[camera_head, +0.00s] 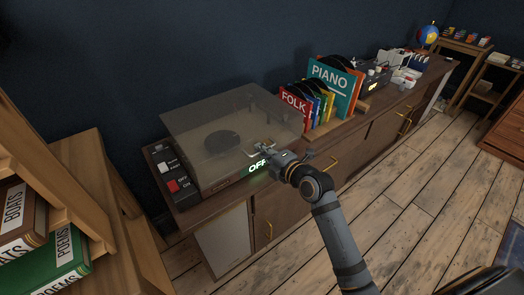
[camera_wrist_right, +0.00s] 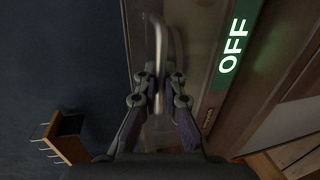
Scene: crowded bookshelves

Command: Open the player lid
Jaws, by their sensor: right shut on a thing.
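The record player (camera_head: 222,178) stands on a long wooden cabinet. Its smoky see-through lid (camera_head: 210,105) lies over the deck and looks closed. A dark round disc shows through it. My right gripper (camera_head: 264,151) is at the lid's front edge. In the right wrist view, its fingers (camera_wrist_right: 157,88) are shut on a bent metal handle (camera_wrist_right: 158,42) on the lid. A green "OFF" display (camera_head: 257,165) glows on the player's front, beside the gripper. It also shows in the right wrist view (camera_wrist_right: 234,48). My left gripper is not in view.
A switch panel (camera_head: 166,172) with red and white buttons is left of the player. Records marked "FOLK" (camera_head: 293,101) and "PIANO" (camera_head: 332,80) stand close to its right. A wooden shelf with books (camera_head: 58,252) is at the near left. The floor in front (camera_head: 420,170) is clear.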

